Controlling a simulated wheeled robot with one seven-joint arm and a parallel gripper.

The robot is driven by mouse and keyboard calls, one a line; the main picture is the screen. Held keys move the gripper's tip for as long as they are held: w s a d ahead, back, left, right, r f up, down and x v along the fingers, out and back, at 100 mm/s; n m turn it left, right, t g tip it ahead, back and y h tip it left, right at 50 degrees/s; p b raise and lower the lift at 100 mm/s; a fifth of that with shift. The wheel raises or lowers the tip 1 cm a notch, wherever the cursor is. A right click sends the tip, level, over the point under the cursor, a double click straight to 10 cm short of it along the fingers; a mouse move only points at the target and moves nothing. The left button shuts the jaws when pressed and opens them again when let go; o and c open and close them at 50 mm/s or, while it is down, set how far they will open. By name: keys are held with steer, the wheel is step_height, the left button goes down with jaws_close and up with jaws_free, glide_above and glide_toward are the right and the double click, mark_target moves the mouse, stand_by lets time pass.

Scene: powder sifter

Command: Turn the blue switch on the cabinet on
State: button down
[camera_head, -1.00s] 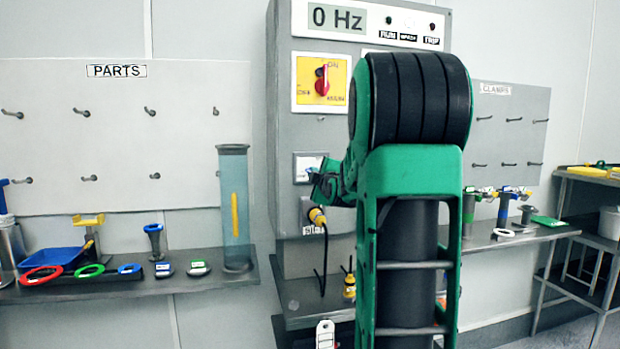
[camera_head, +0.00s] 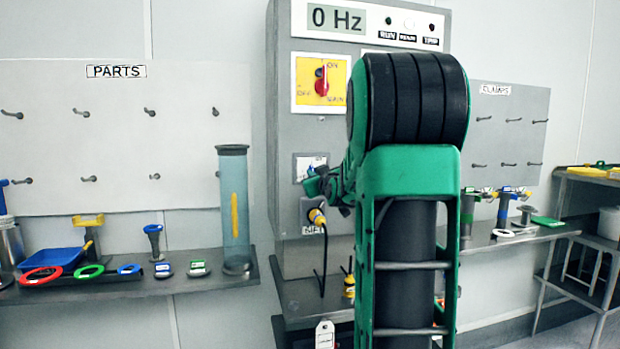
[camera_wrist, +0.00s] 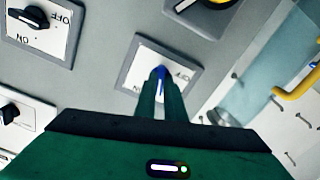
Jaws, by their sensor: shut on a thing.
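The blue switch (camera_wrist: 160,71) sits on a white plate (camera_wrist: 185,75) on the grey cabinet (camera_head: 318,250), seen in the wrist view. My gripper (camera_wrist: 159,88) is shut on the blue switch, with both green fingers at its sides. The lettering on the plate is partly hidden by the fingers, so I cannot read which way the switch points. In the head view my gripper (camera_head: 312,185) is at the switch plate (camera_head: 310,162), and the switch itself is hidden there.
A red rotary switch (camera_head: 321,87) on a yellow plate is above. A yellow plug (camera_head: 317,216) with a black cable is just below my gripper. Black knobs (camera_wrist: 30,17) on other plates are nearby. A tall clear tube (camera_head: 234,205) stands on the left shelf.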

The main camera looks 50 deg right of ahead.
steer(key=shift+w+a+f+m, duration=0.1)
steer(key=shift+f+m, duration=0.15)
steer(key=shift+m, duration=0.6)
steer(key=shift+a+f+m, duration=0.1)
steer(key=shift+f+m, duration=0.1)
steer(key=shift+m, duration=0.65)
steer(key=c, duration=1.8)
jaws_free()
steer(key=shift+r, duration=0.1)
steer(key=shift+c, duration=0.2)
steer(key=shift+d+r, duration=0.1)
steer(key=shift+r, duration=0.05)
steer(key=v, duration=1)
steer(key=shift+s+a, duration=0.25)
steer(key=shift+s, duration=0.05)
